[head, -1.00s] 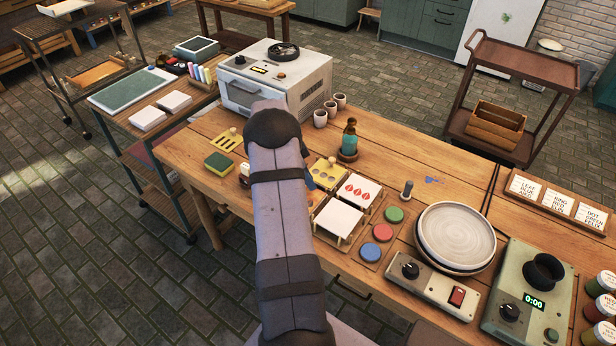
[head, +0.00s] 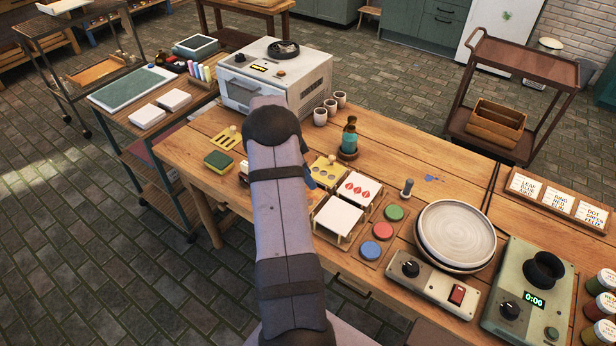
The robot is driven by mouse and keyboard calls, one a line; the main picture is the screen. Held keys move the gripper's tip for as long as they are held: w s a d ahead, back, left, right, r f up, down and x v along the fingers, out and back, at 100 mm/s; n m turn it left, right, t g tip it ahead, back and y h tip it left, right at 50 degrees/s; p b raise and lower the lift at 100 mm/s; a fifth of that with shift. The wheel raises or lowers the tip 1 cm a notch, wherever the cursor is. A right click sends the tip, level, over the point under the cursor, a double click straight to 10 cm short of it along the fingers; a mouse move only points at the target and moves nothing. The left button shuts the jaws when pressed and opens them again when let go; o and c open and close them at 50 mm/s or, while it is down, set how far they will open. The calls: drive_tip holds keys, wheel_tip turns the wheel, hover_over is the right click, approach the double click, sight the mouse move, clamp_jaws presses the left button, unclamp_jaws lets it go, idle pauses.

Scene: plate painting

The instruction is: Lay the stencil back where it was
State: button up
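A yellow stencil with slots (head: 226,138) lies on the wooden table left of my arm, in front of the oven. A second yellow stencil with round holes (head: 325,172) is right of my arm, next to a white tile with red leaf shapes (head: 359,187). I cannot tell whether it lies flat or is raised. My gripper is hidden behind my own arm; only a small dark blue part shows at the arm's right edge, close to the holed stencil. Its fingers and anything between them cannot be seen.
A blank white tile on a stand (head: 338,219) and green, red and blue paint pads are right of my arm. A teal bottle (head: 349,138) stands behind. A round plate (head: 455,235) sits on the turntable. A sponge (head: 218,161) lies at left.

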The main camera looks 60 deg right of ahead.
drive_tip(key=b+v, duration=0.3)
drive_tip(key=v, duration=0.8)
drive_tip(key=shift+a, duration=0.15)
drive_tip(key=w+a+n+t+y, duration=0.1)
drive_tip(key=w+a+n+t, duration=0.1)
drive_tip(key=a+n, duration=1.75)
drive_tip(key=s+a+f+n, duration=0.1)
drive_tip(key=s+a+n, duration=0.1)
drive_tip(key=s+a, duration=0.2)
drive_tip(key=s+a+f+n+y, duration=0.1)
drive_tip(key=s+a, duration=0.3)
drive_tip(key=a, duration=0.6)
drive_tip(key=s+a+f+n+y, duration=0.1)
drive_tip(key=s+a+f+n, duration=0.2)
drive_tip(key=a, duration=0.5)
drive_tip(key=shift+s+t, duration=0.4)
drive_tip(key=shift+s, duration=0.3)
drive_tip(key=shift+f, duration=0.1)
